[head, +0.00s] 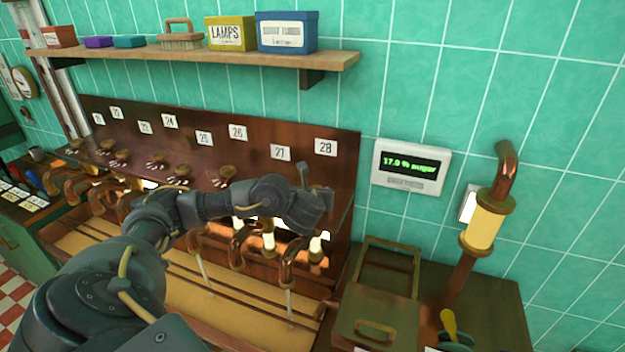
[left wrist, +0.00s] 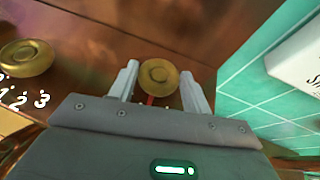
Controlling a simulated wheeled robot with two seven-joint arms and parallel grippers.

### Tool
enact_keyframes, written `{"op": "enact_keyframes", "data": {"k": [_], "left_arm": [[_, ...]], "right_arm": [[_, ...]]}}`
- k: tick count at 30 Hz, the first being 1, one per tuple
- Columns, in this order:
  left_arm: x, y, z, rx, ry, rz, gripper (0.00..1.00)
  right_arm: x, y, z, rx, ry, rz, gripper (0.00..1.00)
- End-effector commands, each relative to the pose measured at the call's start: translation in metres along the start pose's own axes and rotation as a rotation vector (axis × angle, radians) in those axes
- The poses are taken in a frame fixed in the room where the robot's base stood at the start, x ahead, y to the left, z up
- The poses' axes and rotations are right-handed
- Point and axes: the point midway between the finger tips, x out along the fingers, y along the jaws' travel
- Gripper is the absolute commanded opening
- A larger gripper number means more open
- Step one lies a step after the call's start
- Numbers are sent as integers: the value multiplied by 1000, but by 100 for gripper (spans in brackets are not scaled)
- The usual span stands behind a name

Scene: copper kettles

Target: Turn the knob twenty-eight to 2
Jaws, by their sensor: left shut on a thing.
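Label 28 (head: 325,147) is at the right end of the wooden back panel. Knob twenty-eight (left wrist: 158,76) is a round brass knob in the left wrist view, between the two fingers of my left gripper (left wrist: 159,88). The gripper is shut on it. A bit of red shows just below the knob; its dial numbers are hidden by the gripper body. In the head view my left gripper (head: 322,201) is at the panel below label 28 and hides the knob. My right gripper is not in view.
Knob twenty-seven (left wrist: 27,58) is beside it on the left, with white digits below. Copper pipes and taps (head: 290,260) stand under the panel. A display (head: 410,165) reads 17.0 % sugar. A shelf (head: 200,56) with boxes is above. A copper pipe with a lit glass (head: 482,228) stands at right.

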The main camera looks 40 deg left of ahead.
Motion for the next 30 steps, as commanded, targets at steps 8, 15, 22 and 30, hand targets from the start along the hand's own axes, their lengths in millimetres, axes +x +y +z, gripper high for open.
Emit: {"op": "enact_keyframes", "data": {"k": [8, 15, 22, 30], "left_arm": [[-1, -4, 2, -59, 3, 142, 25], [1, -4, 0, -83, 1, 202, 25], [1, -4, 0, -88, 0, 215, 25], [1, -4, 0, -88, 0, 215, 25]], "right_arm": [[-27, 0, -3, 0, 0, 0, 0], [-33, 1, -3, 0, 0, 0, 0], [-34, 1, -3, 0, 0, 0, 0], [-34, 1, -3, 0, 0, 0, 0]]}}
